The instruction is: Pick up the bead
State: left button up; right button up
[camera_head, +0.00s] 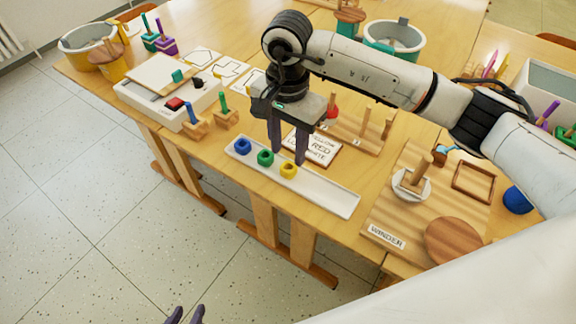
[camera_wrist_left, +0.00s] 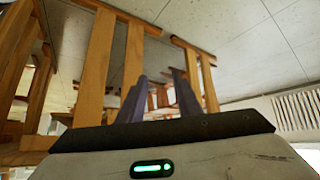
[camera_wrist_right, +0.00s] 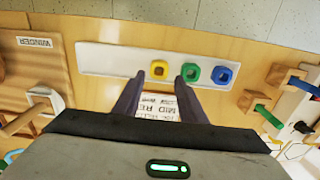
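Three beads sit on a long white tray (camera_head: 325,200): blue (camera_head: 242,146), green (camera_head: 265,157) and yellow (camera_head: 289,169). They also show in the right wrist view: yellow (camera_wrist_right: 158,69), green (camera_wrist_right: 191,72), blue (camera_wrist_right: 222,74). My right gripper (camera_head: 288,158) points down over the tray, its fingers apart and empty. In the right wrist view the yellow bead appears between and just beyond the fingertips (camera_wrist_right: 160,78); no contact is clear. A red bead (camera_head: 331,112) is at the wooden peg stand (camera_head: 350,132). My left gripper (camera_head: 187,315) is open and empty, low over the floor.
A lettered card (camera_head: 318,149) lies behind the tray. A winder board (camera_head: 405,225) with a round wooden disc (camera_head: 453,241) is to the right. A white box (camera_head: 168,92) and small peg blocks (camera_head: 194,124) stand left. The tray's right end is clear.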

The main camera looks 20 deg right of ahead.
aim_at(289, 162)
notch_tip(289, 162, down, 5)
jog(key=shift+s+f+p, duration=0.1)
jog(key=shift+p, duration=0.2)
jog(key=c, duration=0.8)
jog(key=shift+r, duration=0.2)
notch_tip(289, 162, up, 10)
